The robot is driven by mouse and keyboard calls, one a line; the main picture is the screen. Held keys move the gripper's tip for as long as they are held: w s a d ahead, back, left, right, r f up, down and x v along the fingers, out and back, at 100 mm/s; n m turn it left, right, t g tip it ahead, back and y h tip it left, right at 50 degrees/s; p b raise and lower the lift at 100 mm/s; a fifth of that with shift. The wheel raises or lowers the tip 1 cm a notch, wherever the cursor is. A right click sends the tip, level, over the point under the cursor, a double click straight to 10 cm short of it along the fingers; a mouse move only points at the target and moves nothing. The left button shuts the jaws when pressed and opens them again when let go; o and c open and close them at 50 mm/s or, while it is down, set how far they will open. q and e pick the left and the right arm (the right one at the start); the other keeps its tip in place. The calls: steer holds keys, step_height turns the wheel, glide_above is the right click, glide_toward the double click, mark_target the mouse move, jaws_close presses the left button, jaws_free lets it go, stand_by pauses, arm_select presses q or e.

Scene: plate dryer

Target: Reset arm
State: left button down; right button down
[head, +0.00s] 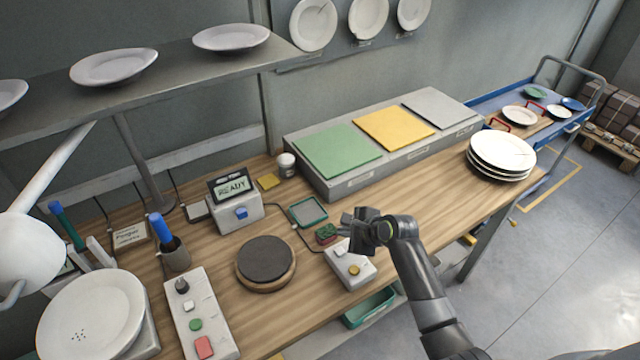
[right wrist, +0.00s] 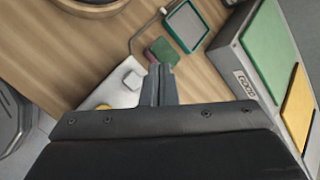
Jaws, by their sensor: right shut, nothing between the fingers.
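My right gripper (head: 358,224) hangs above the wooden bench, over the far side of a small white control box (head: 349,265) with a yellow knob. Its fingers are shut with nothing between them; they also show shut in the right wrist view (right wrist: 158,84). A small green-and-red sponge-like block (head: 326,234) lies on the bench just beyond the fingertips. I cannot tell from these views whether the fingers touch anything. My left gripper is not in view.
A plate stack (head: 502,152) stands at the bench's right end. A grey stand with green, yellow and grey pads (head: 338,150) runs along the back. A dark round disc (head: 265,259), a READY display box (head: 236,205) and a button panel (head: 201,318) stand to the left. A blue cart (head: 489,101) is beyond.

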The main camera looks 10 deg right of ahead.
steer(key=s+d+n, duration=0.1)
steer(key=s, duration=0.1)
steer(key=s+f+n, duration=0.1)
steer(key=s, duration=0.1)
steer(key=s+d+f+n+h, duration=0.1)
steer(key=s+n, duration=0.1)
steer(key=shift+s+d+g, duration=0.3)
steer(key=shift+s+g, duration=0.1)
steer(key=s+d+r+n+g+h, duration=0.1)
steer(key=s+d+r+n+h, duration=0.3)
steer(key=s, duration=0.6)
steer(key=s+d+f+n+g, duration=0.1)
steer(key=s+d+n, duration=0.1)
steer(key=s+n, duration=0.6)
steer(key=s+d+r+n+g+h, duration=0.15)
steer(key=s+d+n, duration=0.25)
steer(key=s, duration=0.7)
step_height(320, 180, down, 32)
steer(key=d+g+b, duration=0.1)
steer(key=b, duration=0.7)
steer(key=s+f+b, duration=0.3)
steer(key=s+f, duration=0.4)
steer(key=f, duration=0.4)
steer(key=s+a+f+g+b, duration=0.1)
steer(key=s+f+b, duration=0.2)
steer(key=s+f, duration=0.5)
step_height(320, 180, down, 3)
steer(key=shift+s+f+y, duration=0.15)
steer(key=shift+y, duration=0.2)
